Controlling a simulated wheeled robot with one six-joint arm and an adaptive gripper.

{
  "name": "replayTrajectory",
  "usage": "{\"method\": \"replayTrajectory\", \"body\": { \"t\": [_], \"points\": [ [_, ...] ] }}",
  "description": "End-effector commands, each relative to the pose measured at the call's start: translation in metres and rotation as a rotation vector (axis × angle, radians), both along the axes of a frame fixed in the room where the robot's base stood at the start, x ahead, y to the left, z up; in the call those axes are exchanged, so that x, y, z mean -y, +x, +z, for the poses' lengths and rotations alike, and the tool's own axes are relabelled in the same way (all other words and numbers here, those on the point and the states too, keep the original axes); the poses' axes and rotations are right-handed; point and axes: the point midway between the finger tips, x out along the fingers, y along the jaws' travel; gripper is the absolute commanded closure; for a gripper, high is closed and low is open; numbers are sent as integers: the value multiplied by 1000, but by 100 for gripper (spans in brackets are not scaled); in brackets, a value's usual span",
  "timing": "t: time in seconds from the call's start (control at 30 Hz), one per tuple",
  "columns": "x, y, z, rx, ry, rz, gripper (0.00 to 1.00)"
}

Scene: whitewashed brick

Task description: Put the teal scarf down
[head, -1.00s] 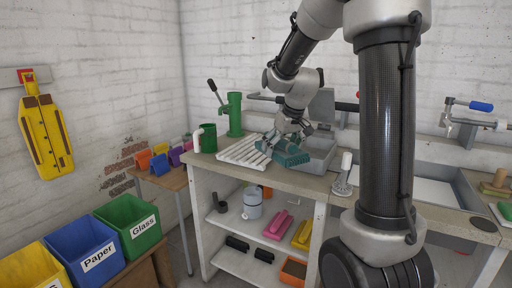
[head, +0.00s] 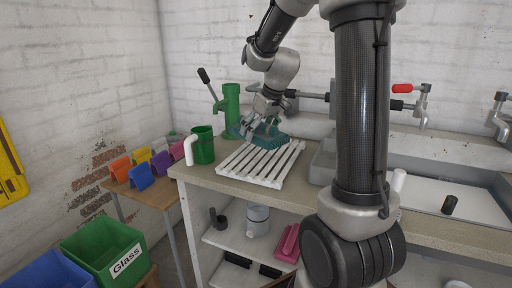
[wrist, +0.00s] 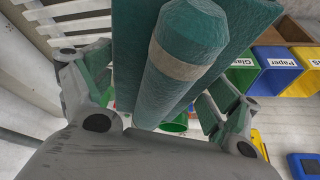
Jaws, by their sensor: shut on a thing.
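The teal scarf (head: 270,138) is in my gripper (head: 262,124), at the far end of the white slatted rack on the counter. In the wrist view the scarf (wrist: 185,58) is a long teal roll with a pale band, with flat teal parts behind it. My gripper's fingers (wrist: 160,105) stand on both sides of it, shut on it. The head view does not show clearly whether the scarf touches the rack (head: 250,170) or hangs just above it.
A green hand pump (head: 232,108) stands close left of the scarf. A green mug (head: 203,146) with a white handle stands at the counter's left edge. A grey box (head: 323,163) is right of the rack. The rack's near slats are bare.

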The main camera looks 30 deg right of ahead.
Motion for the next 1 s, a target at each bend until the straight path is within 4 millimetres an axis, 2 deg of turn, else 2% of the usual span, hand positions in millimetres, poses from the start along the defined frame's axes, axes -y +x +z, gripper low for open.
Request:
{"method": "replayTrajectory", "body": {
  "t": [0.13,0.33,0.57,0.73,1.0],
  "points": [
    [0,0,-12,-3,2,0,41],
    [0,0,-51,-3,0,-1,41],
    [0,0,-72,-2,0,0,41],
    [0,-1,-97,-2,1,-1,41],
    [0,0,-100,0,-1,0,41]
  ]
}}
